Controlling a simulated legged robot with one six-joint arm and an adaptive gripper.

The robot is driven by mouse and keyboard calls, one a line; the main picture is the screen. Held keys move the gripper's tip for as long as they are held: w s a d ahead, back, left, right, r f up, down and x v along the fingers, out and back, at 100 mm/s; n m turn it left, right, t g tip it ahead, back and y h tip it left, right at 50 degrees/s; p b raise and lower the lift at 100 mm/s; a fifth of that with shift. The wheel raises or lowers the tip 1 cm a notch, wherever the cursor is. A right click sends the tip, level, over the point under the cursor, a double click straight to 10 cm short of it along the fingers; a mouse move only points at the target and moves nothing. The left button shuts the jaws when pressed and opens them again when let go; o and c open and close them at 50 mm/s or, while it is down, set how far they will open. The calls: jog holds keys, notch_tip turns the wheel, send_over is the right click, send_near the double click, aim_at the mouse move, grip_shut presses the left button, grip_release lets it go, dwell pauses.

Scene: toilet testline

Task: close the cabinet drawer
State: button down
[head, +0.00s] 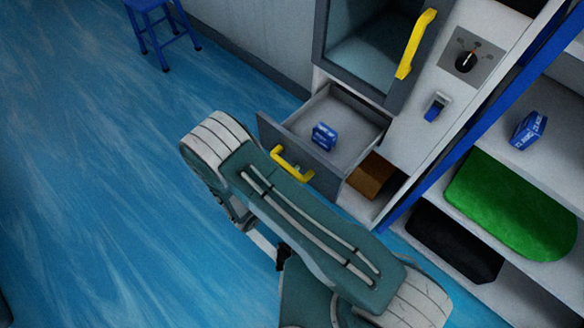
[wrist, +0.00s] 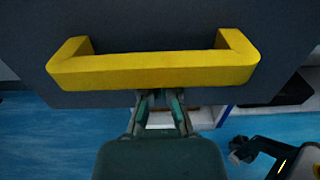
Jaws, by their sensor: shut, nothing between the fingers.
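The cabinet drawer (head: 298,168) stands pulled out, with a dark grey front and a small blue box (head: 324,135) inside. Its yellow handle (head: 292,165) is on the front face. In the wrist view the yellow handle (wrist: 155,70) spans the upper part of the picture, close to the camera, on the dark drawer front (wrist: 150,20). My gripper (wrist: 160,98) is shut and empty, with its tips just below the handle bar. I cannot tell whether they touch the drawer front. In the head view my arm hides the gripper.
Above the drawer is a glass-fronted door with a yellow handle (head: 416,44). Beside it is a panel with a dial (head: 466,62). A brown box (head: 371,176) sits in the opening below. Shelves with a green item (head: 512,205) stand at right.

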aim_at(321, 140)
jog(key=x, duration=2.3)
jog(key=shift+d, duration=0.15)
jog(key=shift+w+d+r, duration=0.15)
jog(key=shift+w+d, duration=0.1)
jog(key=shift+w, duration=0.25)
jog(key=shift+d, duration=0.1)
jog(key=shift+s+a, duration=0.3)
jog(key=shift+a, duration=0.1)
jog(key=v, duration=1.2)
jog(key=shift+a, duration=0.2)
jog(key=shift+s+a, duration=0.25)
jog(key=shift+s, duration=0.3)
jog(key=shift+d, duration=0.15)
